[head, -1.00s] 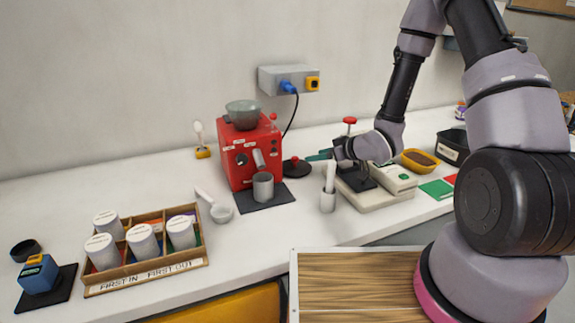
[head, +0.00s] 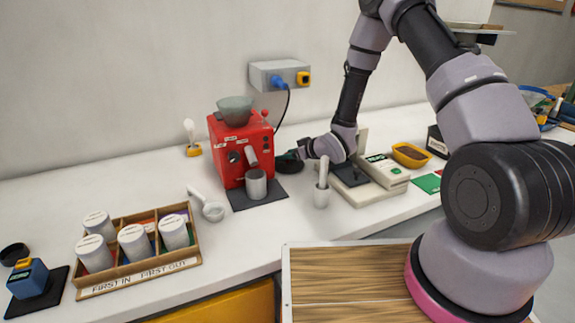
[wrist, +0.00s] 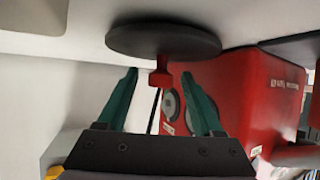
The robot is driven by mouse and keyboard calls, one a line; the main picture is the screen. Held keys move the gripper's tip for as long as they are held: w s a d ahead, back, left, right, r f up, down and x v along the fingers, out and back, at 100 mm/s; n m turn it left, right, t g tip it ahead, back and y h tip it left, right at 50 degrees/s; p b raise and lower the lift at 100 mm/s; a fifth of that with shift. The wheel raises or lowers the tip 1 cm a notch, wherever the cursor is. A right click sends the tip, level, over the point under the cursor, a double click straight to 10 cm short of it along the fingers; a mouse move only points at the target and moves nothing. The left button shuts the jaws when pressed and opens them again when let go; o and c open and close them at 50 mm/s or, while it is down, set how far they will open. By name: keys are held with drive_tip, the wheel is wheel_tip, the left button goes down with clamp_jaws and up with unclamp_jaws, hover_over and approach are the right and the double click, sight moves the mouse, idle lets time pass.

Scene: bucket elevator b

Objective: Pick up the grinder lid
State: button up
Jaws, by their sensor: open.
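The grinder lid (wrist: 165,40) is a dark round disc with a red knob (wrist: 160,72). In the wrist view it lies on the pale counter, which appears at the top of that picture. My gripper (wrist: 159,76) has its two teal fingers apart, one on each side of the knob in the picture. I cannot tell whether they touch it. In the head view my gripper (head: 289,156) is just right of the red grinder (head: 232,152), and the lid is mostly hidden there.
A grey cup (head: 256,186) stands on a dark mat at the grinder's front. A white holder (head: 321,196) and a scale (head: 375,185) are right of it, close to my arm. A wall socket box (head: 270,74) with a cable is above. The counter front is partly clear.

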clamp_jaws()
drive_tip(key=shift+r, duration=0.1)
